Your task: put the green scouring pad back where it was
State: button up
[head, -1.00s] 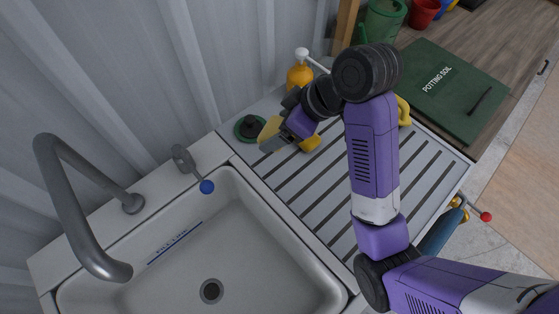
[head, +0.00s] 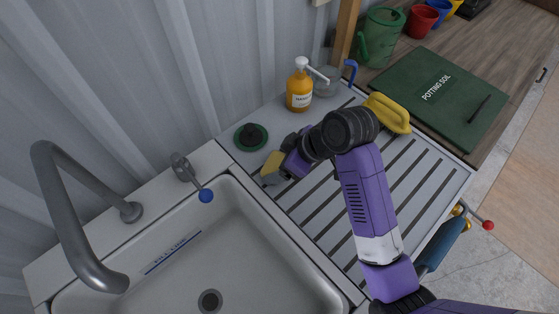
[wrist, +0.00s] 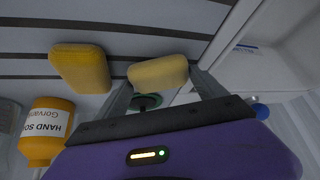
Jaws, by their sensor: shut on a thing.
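My gripper (head: 272,172) is shut on a yellow sponge-like block (head: 273,161), over the left end of the ribbed draining board beside the sink. In the wrist view the block (wrist: 157,72) sits between the fingers; I see only yellow on it, and cannot tell whether it touches the board. A second yellow block (wrist: 80,68) lies apart on the board in the wrist view; my arm hides it in the head view. A round green disc with a black knob (head: 251,136) stands behind my gripper. I cannot tell whether any of these is the green scouring pad.
The soap bottle (head: 299,91) and a clear jar (head: 326,82) stand at the back. A yellow handled object (head: 388,113) lies on the board's far right. The white sink (head: 240,262) with its grey tap (head: 75,215) is at left. The board's middle (head: 400,190) is largely clear.

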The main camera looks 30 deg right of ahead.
jog(key=shift+f, duration=0.2)
jog(key=o, duration=1.3)
jog(key=shift+c, duration=0.2)
jog(key=shift+r, duration=0.1)
jog(key=shift+r, duration=0.2)
jog(key=p+v, duration=0.2)
jog(key=v, duration=1)
jog(key=shift+f, duration=0.1)
